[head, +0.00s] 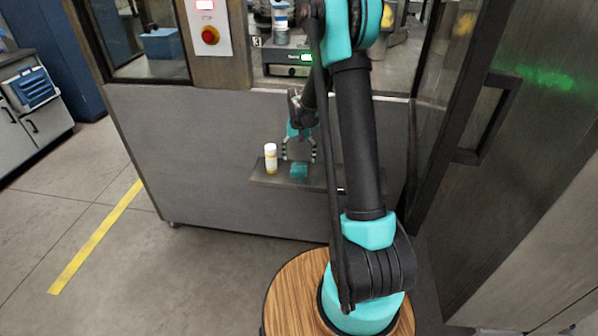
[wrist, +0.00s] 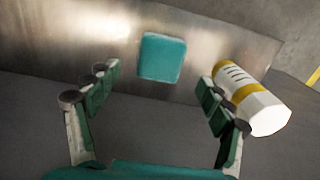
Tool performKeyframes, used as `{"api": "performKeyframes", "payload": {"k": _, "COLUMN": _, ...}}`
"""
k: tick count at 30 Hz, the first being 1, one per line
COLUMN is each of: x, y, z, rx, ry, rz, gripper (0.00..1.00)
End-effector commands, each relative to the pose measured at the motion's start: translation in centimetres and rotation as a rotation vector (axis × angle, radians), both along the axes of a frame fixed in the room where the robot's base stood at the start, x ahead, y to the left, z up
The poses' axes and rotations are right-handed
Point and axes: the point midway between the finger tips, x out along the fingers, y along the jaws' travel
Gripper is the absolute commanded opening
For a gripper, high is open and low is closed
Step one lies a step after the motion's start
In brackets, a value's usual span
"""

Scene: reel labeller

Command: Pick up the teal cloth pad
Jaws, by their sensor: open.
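The teal cloth pad (head: 299,171) lies flat on a small metal shelf (head: 262,179) on the front of the grey machine. In the wrist view the pad (wrist: 162,58) is a rounded teal square, upper centre, fully visible. My gripper (head: 299,157) is above the pad in the head view, fingers pointing down. In the wrist view my gripper (wrist: 157,82) is open and empty. The pad lies beyond the fingertips, between their lines, with no contact visible.
A white bottle with a yellow band (head: 270,158) stands on the shelf left of the pad; in the wrist view the bottle (wrist: 250,100) is close beside the right finger. A red button (head: 210,35) is on the machine above. An open door (head: 500,110) is at right.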

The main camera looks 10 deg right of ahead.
Motion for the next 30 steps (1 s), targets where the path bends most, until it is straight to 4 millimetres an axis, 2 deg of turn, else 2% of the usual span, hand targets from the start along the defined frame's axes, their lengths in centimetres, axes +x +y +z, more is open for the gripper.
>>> {"api": "performKeyframes", "payload": {"k": 5, "x": -0.1, "y": 0.0, "z": -1.1, "rx": 0.0, "ry": 0.0, "rz": 0.0, "gripper": 0.8}}
{"api": "performKeyframes", "payload": {"k": 15, "x": -0.4, "y": 0.2, "z": -5.3, "rx": 0.0, "ry": 0.0, "rz": 0.0, "gripper": 0.8}}
{"api": "performKeyframes", "payload": {"k": 23, "x": -0.4, "y": 0.1, "z": -5.6, "rx": 0.0, "ry": 0.0, "rz": 0.0, "gripper": 0.8}}
{"api": "performKeyframes", "payload": {"k": 24, "x": -0.4, "y": 0.1, "z": -5.6, "rx": 0.0, "ry": 0.0, "rz": 0.0, "gripper": 0.79}}
{"api": "performKeyframes", "payload": {"k": 30, "x": -0.4, "y": 0.1, "z": -5.6, "rx": 0.0, "ry": 0.0, "rz": 0.0, "gripper": 0.54}}
